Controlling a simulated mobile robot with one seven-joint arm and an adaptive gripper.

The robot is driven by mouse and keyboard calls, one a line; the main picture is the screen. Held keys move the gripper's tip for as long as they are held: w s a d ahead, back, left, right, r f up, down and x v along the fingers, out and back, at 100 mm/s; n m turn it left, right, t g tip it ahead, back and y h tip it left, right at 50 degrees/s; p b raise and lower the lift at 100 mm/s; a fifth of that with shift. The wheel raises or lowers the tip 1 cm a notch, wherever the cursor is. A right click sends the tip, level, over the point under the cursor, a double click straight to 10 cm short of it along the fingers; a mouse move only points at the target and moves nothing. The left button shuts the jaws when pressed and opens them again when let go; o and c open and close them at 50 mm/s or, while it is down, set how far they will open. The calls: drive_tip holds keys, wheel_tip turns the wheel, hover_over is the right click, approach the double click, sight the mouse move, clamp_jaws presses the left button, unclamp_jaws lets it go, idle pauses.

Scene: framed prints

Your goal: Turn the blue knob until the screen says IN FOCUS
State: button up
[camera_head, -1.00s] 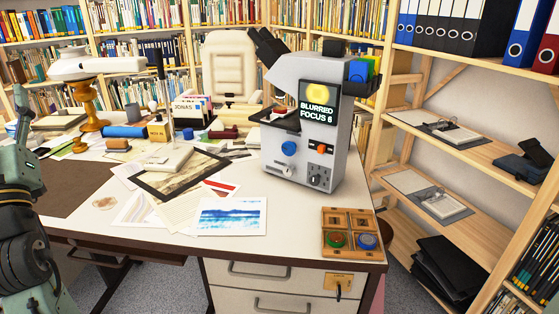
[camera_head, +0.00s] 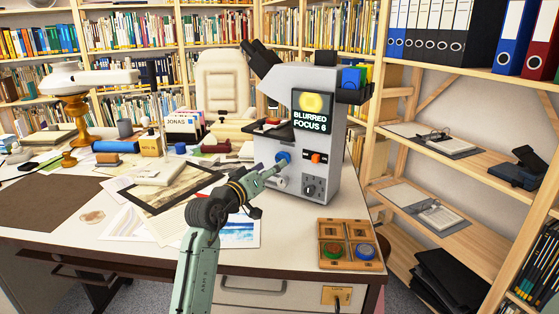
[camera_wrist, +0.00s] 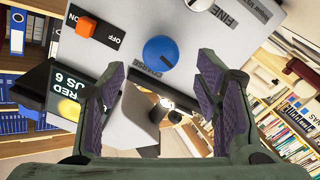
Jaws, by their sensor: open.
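The grey microscope (camera_head: 318,186) stands on the desk. Its screen (camera_head: 311,113) reads BLURRED FOCUS 6. The blue knob (camera_head: 283,157) is on its front face, beside an orange switch (camera_head: 316,157). In the wrist view the blue knob (camera_wrist: 160,52) has a pointer edge, and a label reading COARSE sits beside it. A white knob (camera_wrist: 198,4) is labelled FINE. My gripper (camera_head: 270,171) is close to the blue knob in the head view. In the wrist view my gripper (camera_wrist: 157,75) is open, its purple-padded fingers apart, with the knob just beyond and between the tips, apparently not gripped.
A wooden tray (camera_head: 334,265) with red-green and blue discs sits at the desk's right front corner. Papers and a framed print (camera_head: 170,190) lie left of the microscope. A desk lamp (camera_head: 76,85) stands at the back left. Shelves flank the desk on the right.

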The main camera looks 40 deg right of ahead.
drive_tip(key=x, duration=0.5)
drive_tip(key=shift+w+d+p, duration=0.2)
drive_tip(key=shift+d+p, duration=0.1)
drive_tip(key=shift+p, duration=0.1)
drive_tip(key=shift+c, duration=0.4)
drive_tip(key=c, duration=1.1)
